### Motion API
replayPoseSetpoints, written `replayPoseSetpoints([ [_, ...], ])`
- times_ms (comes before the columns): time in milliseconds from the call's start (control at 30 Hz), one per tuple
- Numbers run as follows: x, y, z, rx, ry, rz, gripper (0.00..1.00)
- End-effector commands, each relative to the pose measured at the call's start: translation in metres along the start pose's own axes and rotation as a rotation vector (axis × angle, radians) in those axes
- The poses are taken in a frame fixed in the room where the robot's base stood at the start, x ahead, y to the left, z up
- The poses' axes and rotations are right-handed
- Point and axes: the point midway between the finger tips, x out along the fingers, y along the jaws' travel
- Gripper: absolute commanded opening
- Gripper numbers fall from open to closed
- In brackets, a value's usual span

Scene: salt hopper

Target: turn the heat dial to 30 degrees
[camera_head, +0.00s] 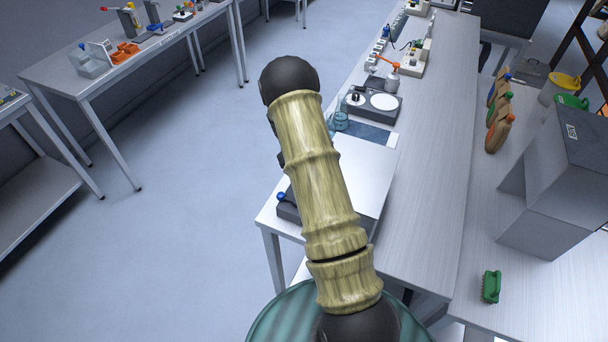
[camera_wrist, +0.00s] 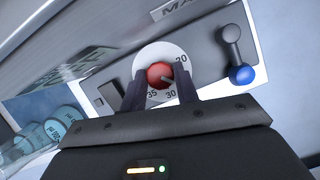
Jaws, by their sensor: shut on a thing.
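The heat dial is a red knob (camera_wrist: 160,73) on a round white scale (camera_wrist: 151,56) in the wrist view. The numbers 20, 30 and 35 show on the scale, with 20 at the right and 30 and 35 near the fingers. A small pale pointer mark on the knob's right side seems to lie between 20 and 30; its exact reading is unclear. My gripper (camera_wrist: 161,83) has its two dark fingers on either side of the knob, shut on it. In the head view my arm hides the dial and gripper.
A lever with a blue ball end (camera_wrist: 242,74) stands right of the dial, and a dark switch (camera_wrist: 108,93) left of it. In the head view, glass beakers (camera_head: 340,118) and a black unit with white discs (camera_head: 384,102) stand farther along the bench.

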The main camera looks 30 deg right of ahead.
Motion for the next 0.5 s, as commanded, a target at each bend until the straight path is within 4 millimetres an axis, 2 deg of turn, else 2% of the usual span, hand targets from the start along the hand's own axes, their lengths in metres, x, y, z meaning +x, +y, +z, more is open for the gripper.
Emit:
replayPoseSetpoints([
  [500,-0.0009,0.0040,0.0001,0.417,0.004,-0.170,0.08],
])
